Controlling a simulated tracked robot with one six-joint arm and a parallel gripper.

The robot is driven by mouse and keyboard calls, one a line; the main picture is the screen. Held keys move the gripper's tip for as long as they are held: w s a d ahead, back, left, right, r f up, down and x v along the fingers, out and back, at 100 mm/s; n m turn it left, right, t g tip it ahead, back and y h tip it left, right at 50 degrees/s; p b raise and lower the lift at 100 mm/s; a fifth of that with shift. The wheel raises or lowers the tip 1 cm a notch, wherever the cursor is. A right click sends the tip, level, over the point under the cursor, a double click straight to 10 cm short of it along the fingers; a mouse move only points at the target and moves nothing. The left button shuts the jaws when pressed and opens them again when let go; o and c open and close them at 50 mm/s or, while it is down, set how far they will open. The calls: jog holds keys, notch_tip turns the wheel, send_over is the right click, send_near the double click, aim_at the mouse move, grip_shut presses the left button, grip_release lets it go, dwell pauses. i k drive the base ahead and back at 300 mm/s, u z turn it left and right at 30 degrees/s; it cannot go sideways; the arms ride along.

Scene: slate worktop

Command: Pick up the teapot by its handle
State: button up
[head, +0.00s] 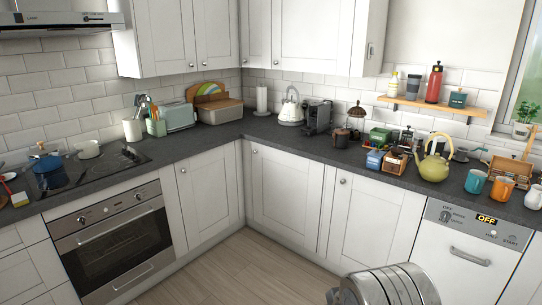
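A yellow-green teapot (434,168) stands upright on the dark worktop at the right, near its front edge. Its handle arches over the top, and its spout points up to the left. No gripper is seen holding or touching it. My gripper's fingers do not show in this view.
Small boxes (375,159) stand just left of the teapot. To its right are a teal cup (475,181), an orange cup (502,188) and a white jug (534,197). A wooden shelf (470,110) with bottles hangs behind. The worktop corner (240,133) is mostly clear.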

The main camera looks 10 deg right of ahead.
aim_at(430, 171)
jog(key=z, duration=0.05)
jog(key=i, duration=1.85)
jog(key=z, duration=0.55)
jog(key=i, duration=0.85)
jog(key=z, duration=0.75)
jog(key=i, duration=0.75)
jog(key=z, duration=0.35)
